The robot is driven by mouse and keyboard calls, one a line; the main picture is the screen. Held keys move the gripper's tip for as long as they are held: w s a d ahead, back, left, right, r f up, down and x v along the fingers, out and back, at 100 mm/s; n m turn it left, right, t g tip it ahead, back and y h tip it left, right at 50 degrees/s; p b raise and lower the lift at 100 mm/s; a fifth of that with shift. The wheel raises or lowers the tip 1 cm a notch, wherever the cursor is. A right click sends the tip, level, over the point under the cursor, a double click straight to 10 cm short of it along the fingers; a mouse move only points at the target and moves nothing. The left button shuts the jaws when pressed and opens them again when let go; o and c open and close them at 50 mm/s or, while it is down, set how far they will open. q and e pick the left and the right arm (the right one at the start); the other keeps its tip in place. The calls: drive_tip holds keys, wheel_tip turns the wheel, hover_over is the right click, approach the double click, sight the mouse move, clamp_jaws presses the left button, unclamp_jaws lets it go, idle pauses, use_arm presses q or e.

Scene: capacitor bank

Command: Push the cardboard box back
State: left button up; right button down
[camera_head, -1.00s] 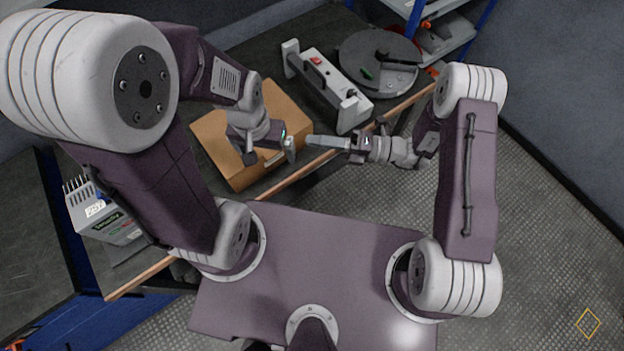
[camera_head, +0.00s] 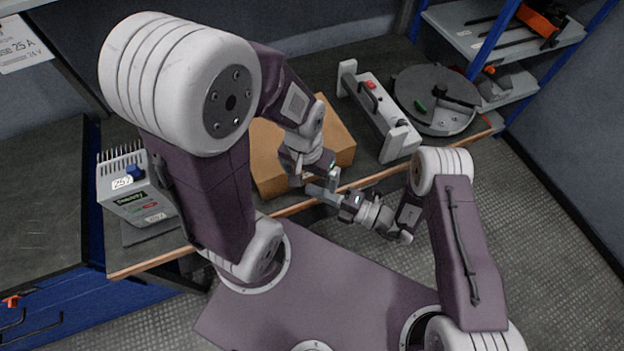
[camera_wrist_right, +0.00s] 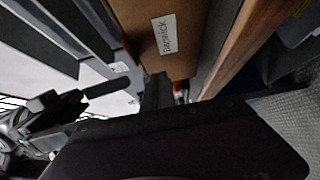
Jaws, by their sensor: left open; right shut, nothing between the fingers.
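The brown cardboard box (camera_head: 339,137) sits on the workbench near its front edge, partly hidden behind my left arm. My left gripper (camera_head: 316,180) is open over the box's front side; I cannot tell whether it touches the box. My right gripper (camera_head: 318,193) is shut and empty, low at the front of the box and close to the left gripper. In the right wrist view the box's labelled face (camera_wrist_right: 160,50) stands just ahead of the right fingers (camera_wrist_right: 155,88); contact is unclear.
A grey device with a red switch (camera_head: 380,112) stands right of the box, with a round turntable (camera_head: 437,100) beyond it. A grey power unit (camera_head: 135,185) stands at the left. The wooden bench edge (camera_head: 190,254) runs along the front. Behind the box the bench looks clear.

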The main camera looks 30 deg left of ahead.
drive_tip(key=shift+w+a+f+b, duration=0.15)
drive_tip(key=shift+w+a+b, duration=0.35)
drive_tip(key=shift+w+a, duration=0.75)
drive_tip(key=shift+w, duration=0.15)
